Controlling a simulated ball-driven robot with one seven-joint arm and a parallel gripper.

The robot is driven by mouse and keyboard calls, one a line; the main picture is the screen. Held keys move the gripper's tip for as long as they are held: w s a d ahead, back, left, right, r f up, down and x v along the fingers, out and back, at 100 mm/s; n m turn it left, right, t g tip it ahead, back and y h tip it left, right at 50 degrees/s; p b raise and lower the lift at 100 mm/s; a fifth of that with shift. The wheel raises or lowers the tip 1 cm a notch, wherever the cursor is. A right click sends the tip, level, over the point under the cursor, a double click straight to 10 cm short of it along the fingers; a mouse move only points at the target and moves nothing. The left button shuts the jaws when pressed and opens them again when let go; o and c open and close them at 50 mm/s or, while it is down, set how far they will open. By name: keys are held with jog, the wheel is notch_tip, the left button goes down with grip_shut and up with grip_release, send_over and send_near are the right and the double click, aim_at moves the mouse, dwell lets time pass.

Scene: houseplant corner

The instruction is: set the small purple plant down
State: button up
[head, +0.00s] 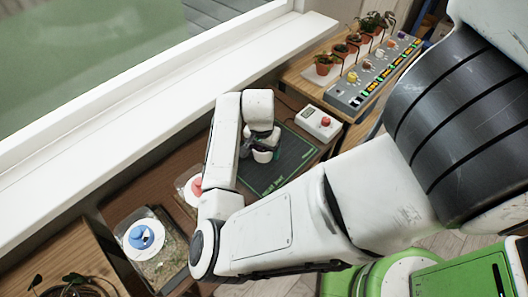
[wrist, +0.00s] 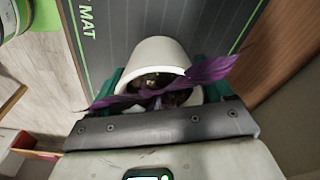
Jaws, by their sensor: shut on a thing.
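The small purple plant shows in the wrist view, with a white pot (wrist: 152,56) and long purple leaves (wrist: 212,71) spreading to both sides. My gripper (wrist: 163,88) is shut on the pot, with green fingers at its two sides. A second white curved edge shows below the leaves; I cannot tell what it belongs to. In the head view the pot (head: 264,156) is at my gripper (head: 258,143), over the dark green mat (head: 292,168). The arm hides part of it. I cannot tell whether the pot touches the mat.
A white box with a red button (head: 318,121) stands beyond the mat. Behind it are a panel with coloured knobs (head: 372,78) and several potted plants (head: 340,52). A clear container with a blue-and-white top (head: 146,236) stands nearer. The mat's near right part is clear.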

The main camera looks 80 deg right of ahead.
aim_at(262, 150)
jog(key=shift+f, duration=1.2)
jog(key=shift+f, duration=0.2)
jog(key=o, duration=1.1)
jog(key=shift+r, duration=0.1)
jog(key=r, duration=0.4)
jog(key=a+r, duration=0.1)
jog(key=r, duration=0.7)
jog(key=shift+a, duration=0.25)
